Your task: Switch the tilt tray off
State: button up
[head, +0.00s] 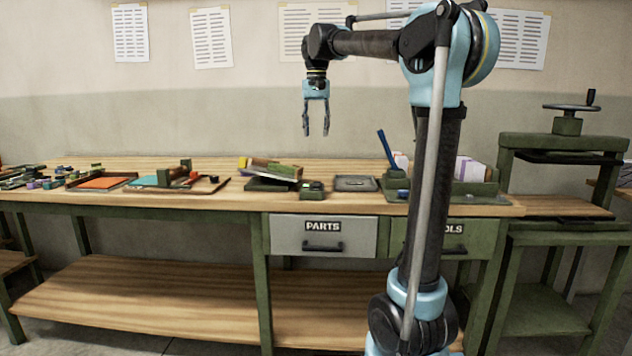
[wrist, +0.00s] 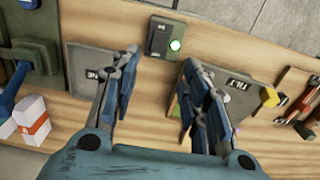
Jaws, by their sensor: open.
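The tilt tray (head: 276,171) is on the workbench, its top tilted above a dark base; it also shows in the wrist view (wrist: 245,88), with a label reading TILT, partly behind a finger. Beside it sits a small green box with a dark switch (head: 311,190) and a lit green light. In the wrist view this switch box (wrist: 158,38) is just beyond the fingertips, its green light glowing on one side. My gripper (head: 316,132) is open and empty, pointing down well above the bench. The wrist view shows its fingers (wrist: 161,62) apart, touching nothing.
A flat grey plate (head: 355,184) lies right of the switch box. Further right is a green holder (head: 474,187) with a blue handle near it. Left are trays with orange (head: 101,183) and teal pads. Drawers sit under the bench front; a green press (head: 562,143) stands right.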

aim_at(316, 185)
notch_tip(316, 185, down, 17)
jog(key=shift+f, duration=0.15)
dwell(0.5)
grip_shut()
